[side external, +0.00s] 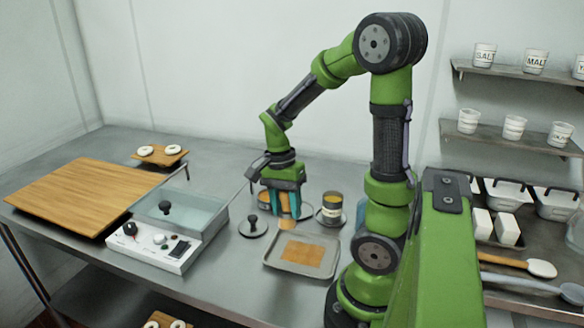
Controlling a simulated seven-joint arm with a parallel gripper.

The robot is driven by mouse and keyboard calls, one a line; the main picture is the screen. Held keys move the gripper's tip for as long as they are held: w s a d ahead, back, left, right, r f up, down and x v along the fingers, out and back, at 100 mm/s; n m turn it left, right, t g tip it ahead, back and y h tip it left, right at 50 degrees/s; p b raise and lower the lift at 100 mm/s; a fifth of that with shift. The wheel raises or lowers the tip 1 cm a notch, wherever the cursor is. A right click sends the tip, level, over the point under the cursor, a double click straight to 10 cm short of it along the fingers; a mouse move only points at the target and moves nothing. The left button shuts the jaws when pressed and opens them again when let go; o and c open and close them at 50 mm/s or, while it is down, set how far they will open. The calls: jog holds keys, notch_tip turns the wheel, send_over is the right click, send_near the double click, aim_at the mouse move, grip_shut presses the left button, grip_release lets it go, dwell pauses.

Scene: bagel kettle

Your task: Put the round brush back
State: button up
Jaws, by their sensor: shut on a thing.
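My gripper (285,214) is low over the middle of the steel table, its teal fingers pointing down. It is shut on a tan-orange thing (264,198), which I take to be the round brush. The fingers hide most of it, so its shape and whether it touches the table are unclear. Just right of my gripper, a labelled can (332,203) with yellowish contents stands on a small round dish (328,220). In front and to the left, a flat grey disc (246,233) with a black knob lies on the table.
A metal tray (325,258) with a tan sheet lies in front. The kettle (185,225) with its white control box (150,252) stands to the left. Shelves with cups (515,126) are at right.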

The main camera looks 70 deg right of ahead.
jog(key=shift+s+d+f+m+h, duration=1)
jog(key=shift+s+d+f+m, duration=1.05)
jog(key=shift+s+m, duration=1.7)
jog(key=w+d, duration=0.3)
jog(key=d, duration=0.1)
jog(key=w+d, duration=0.3)
jog(key=d, duration=0.1)
jog(key=w+d+f, duration=0.1)
jog(key=w+d, duration=0.3)
jog(key=shift+d, duration=0.15)
jog(key=shift+f, duration=1.65)
jog(key=shift+f, duration=0.1)
jog(key=o, duration=1.1)
jog(key=shift+o, duration=0.2)
